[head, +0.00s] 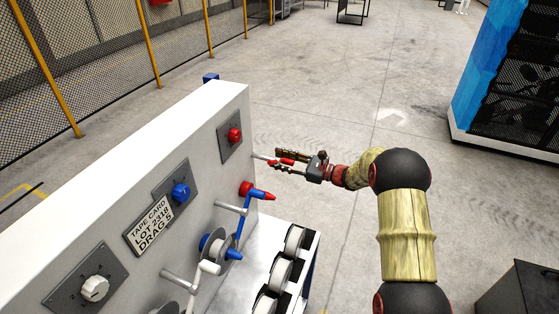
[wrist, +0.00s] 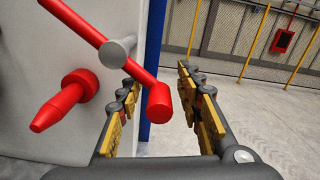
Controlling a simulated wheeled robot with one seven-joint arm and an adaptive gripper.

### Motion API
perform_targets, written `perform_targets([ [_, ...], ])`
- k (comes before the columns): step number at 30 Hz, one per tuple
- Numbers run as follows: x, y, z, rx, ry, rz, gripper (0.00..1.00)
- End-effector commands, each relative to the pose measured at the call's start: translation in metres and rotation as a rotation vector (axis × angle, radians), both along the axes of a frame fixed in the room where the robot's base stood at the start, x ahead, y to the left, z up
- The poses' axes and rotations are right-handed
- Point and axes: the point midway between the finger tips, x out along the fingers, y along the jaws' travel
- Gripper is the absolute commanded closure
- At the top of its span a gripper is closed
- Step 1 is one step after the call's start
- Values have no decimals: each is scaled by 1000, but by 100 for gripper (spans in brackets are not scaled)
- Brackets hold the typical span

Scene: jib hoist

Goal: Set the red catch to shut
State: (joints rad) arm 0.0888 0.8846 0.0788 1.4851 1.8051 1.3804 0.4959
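A red bar (wrist: 80,22) slants down across the wrist view to a thick red end (wrist: 160,102), which sits between my open fingers. It appears to be the red catch; no shut mark is readable. My gripper (wrist: 163,88) is open, with a finger on each side of the red end and no clear contact. In the head view my gripper (head: 282,161) is beside the upper right of the white panel (head: 215,105), with red showing between its fingers (head: 287,161).
Below is a red tapered handle (head: 262,194), also in the wrist view (wrist: 65,100). The panel carries a red knob (head: 235,135), a blue knob (head: 181,193), a white dial (head: 95,288) and a blue crank (head: 239,228). White rollers (head: 295,240) stand below.

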Motion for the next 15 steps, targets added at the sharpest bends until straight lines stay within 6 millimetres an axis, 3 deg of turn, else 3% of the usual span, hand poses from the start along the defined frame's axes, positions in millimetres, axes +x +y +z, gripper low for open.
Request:
perform_targets([
  [8, 1, 2, 0, 0, 0, 0, 64],
  [15, 0, 1, 0, 0, 0, 0, 78],
])
